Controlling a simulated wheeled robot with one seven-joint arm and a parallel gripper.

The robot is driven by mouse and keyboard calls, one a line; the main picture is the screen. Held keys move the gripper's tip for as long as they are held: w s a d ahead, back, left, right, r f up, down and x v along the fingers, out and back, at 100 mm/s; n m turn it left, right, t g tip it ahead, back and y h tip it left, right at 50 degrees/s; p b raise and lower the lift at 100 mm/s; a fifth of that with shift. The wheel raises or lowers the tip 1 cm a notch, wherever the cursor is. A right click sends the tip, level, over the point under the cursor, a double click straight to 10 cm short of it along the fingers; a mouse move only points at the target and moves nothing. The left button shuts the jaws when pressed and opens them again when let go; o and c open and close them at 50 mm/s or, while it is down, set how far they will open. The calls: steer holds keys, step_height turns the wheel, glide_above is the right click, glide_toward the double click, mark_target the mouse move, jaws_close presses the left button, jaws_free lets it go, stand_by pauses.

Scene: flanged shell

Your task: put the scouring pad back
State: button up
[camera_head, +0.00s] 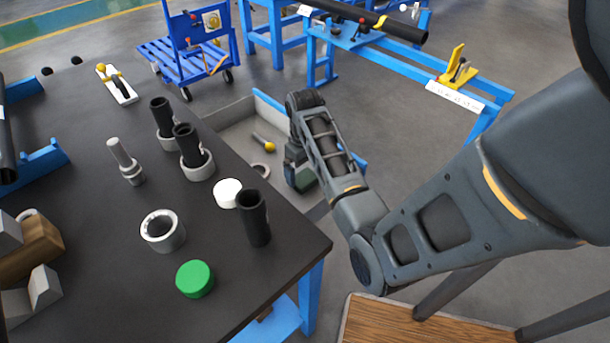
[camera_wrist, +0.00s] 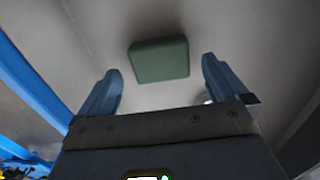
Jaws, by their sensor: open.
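The scouring pad (camera_wrist: 158,60) is a dark green rounded block. In the wrist view it lies on the grey floor of a bin, ahead of my fingertips and between them in the picture. My gripper (camera_wrist: 162,80) is open, with its two blue-grey fingers apart and nothing between them. In the head view my gripper (camera_head: 297,172) reaches down into the grey bin (camera_head: 228,113) beside the table.
The bin also holds a yellow-ended tool (camera_head: 264,142) and a grey ring (camera_head: 261,171). The dark table (camera_head: 110,250) carries black tubes (camera_head: 254,218), a green cap (camera_head: 195,279), a white disc (camera_head: 228,193) and grey collars (camera_head: 162,231). A blue cart (camera_head: 190,50) stands behind.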

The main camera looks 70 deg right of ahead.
mark_target(305, 178)
step_height(305, 178, up, 9)
steer(key=shift+f, duration=0.15)
steer(key=shift+s, duration=0.1)
stand_by(0.3)
